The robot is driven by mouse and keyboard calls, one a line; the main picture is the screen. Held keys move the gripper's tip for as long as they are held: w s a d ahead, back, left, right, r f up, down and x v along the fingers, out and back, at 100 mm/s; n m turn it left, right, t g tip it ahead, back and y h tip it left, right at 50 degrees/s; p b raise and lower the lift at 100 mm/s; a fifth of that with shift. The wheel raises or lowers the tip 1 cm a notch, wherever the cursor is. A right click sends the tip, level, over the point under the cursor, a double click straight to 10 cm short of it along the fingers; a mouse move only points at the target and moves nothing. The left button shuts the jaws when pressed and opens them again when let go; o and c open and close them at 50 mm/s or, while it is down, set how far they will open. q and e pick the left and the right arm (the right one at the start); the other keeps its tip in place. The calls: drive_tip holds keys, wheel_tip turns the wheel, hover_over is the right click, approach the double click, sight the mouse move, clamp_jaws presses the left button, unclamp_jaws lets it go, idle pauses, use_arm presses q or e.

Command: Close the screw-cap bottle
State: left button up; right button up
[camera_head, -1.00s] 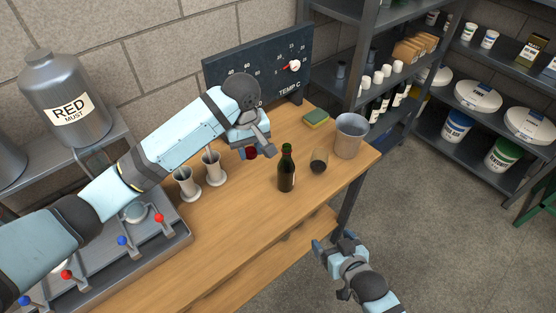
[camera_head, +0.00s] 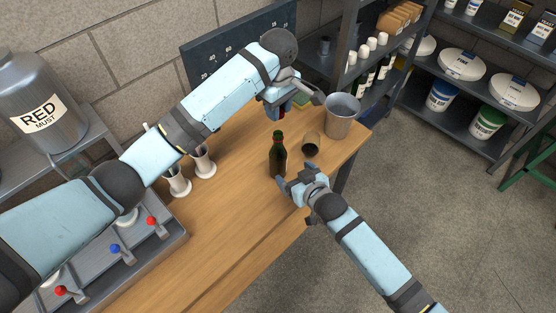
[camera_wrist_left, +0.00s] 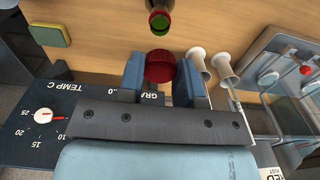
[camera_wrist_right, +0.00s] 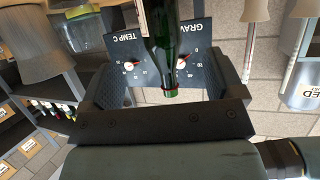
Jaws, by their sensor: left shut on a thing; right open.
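The dark green bottle (camera_head: 278,157) stands upright and uncapped on the wooden table; its open mouth shows in the left wrist view (camera_wrist_left: 159,20). My left gripper (camera_head: 284,108) is above and behind the bottle in the head view. It is shut on the red screw cap (camera_wrist_left: 160,67), which is apart from the bottle. My right gripper (camera_head: 296,186) is open, low at the bottle's right front side. In the right wrist view the bottle (camera_wrist_right: 165,45) appears between the spread fingers (camera_wrist_right: 166,75); I cannot tell whether they touch it.
A dark gauge board (camera_head: 215,62) stands at the table's back. The table (camera_head: 235,205) is clear at front left.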

sight(283, 163)
drive_tip(key=x, duration=1)
drive_tip(key=shift+w+a+f, duration=0.15)
drive_tip(key=shift+w+f, duration=0.05)
drive_tip(key=c, duration=1.4)
use_arm(q)
drive_tip(key=shift+f, duration=2.5)
use_arm(e)
drive_tip(key=shift+o, duration=0.2)
